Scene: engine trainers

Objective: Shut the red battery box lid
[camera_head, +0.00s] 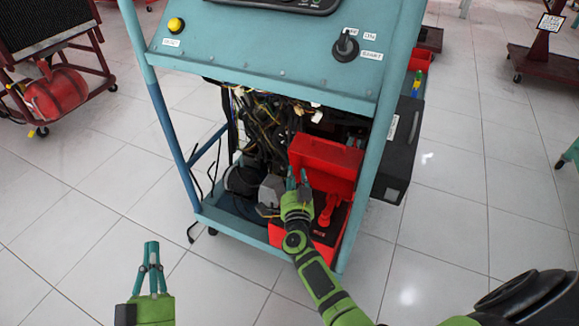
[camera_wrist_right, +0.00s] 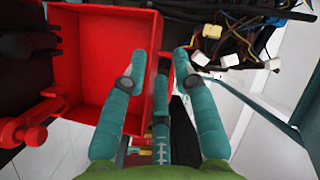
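The red battery box (camera_head: 276,236) sits low in the right part of the teal engine stand. Its red lid (camera_head: 322,160) stands raised at the back. In the right wrist view the hollow inside of the lid (camera_wrist_right: 95,62) faces me. My right gripper (camera_head: 298,178) is in front of the lid's left edge. In the right wrist view its fingers (camera_wrist_right: 160,65) are spread with nothing between them, and one finger overlaps the lid's side; contact cannot be told. My left gripper (camera_head: 152,246) is over the floor at lower left, empty, its fingertips looking close together.
A red handle-like part (camera_head: 328,208) rises in front of the lid. Wiring (camera_head: 262,125) and a grey block (camera_head: 271,190) lie left of the box. The stand's right post (camera_head: 372,160) and a black case (camera_head: 398,150) bound the right side. The floor in front is clear.

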